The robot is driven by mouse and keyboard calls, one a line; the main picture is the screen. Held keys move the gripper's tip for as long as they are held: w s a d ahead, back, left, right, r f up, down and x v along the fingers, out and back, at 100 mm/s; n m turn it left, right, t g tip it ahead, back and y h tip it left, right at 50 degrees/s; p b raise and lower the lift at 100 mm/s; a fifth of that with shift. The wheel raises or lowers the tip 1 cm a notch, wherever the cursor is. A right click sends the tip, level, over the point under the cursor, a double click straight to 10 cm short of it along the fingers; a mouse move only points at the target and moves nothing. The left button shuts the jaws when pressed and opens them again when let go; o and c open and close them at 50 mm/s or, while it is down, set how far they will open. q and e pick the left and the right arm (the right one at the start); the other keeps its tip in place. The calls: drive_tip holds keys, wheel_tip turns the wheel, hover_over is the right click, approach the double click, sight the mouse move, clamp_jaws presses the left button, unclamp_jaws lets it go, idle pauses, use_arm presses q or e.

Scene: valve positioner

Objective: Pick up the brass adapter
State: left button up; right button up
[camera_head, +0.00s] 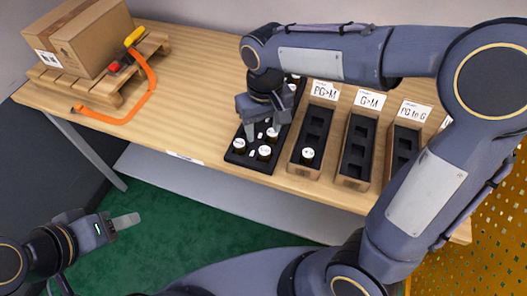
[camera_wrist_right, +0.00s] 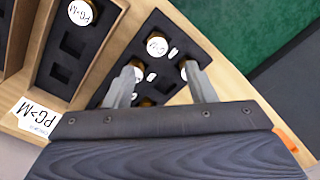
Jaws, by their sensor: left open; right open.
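Several brass adapters with white labelled tops sit in a black tray (camera_head: 234,158); three at its near end are the front-left one (camera_head: 239,144), the front-right one (camera_head: 264,152) and one behind (camera_head: 271,133). My right gripper (camera_head: 266,122) is open above this tray and hides part of it. In the right wrist view its fingers (camera_wrist_right: 162,70) are apart, with a labelled adapter (camera_wrist_right: 157,44) beyond them and another adapter (camera_wrist_right: 187,68) by the right fingertip. I see nothing held. My left gripper (camera_head: 124,221) is open and empty, off the table's front edge.
Narrow bins marked PG>M (camera_head: 297,168), G>M (camera_head: 352,183) and PG to G (camera_head: 391,165) stand right of the tray. One adapter (camera_head: 308,154) sits in the PG>M bin. A cardboard box (camera_head: 85,45) on a pallet and an orange strap (camera_head: 150,85) occupy the left. Bare wood lies between.

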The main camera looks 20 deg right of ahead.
sight(265, 150)
drive_tip(key=shift+w+a+f, duration=0.2)
drive_tip(key=shift+a+f, duration=0.05)
drive_tip(key=shift+f, duration=0.1)
drive_tip(key=f, duration=0.6)
drive_tip(key=shift+s+d+f, duration=0.2)
drive_tip(key=shift+s+d, duration=0.1)
drive_tip(key=shift+d, duration=0.1)
drive_tip(key=shift+f, duration=0.55)
drive_tip(key=c, duration=1.1)
drive_tip(key=shift+r, duration=0.1)
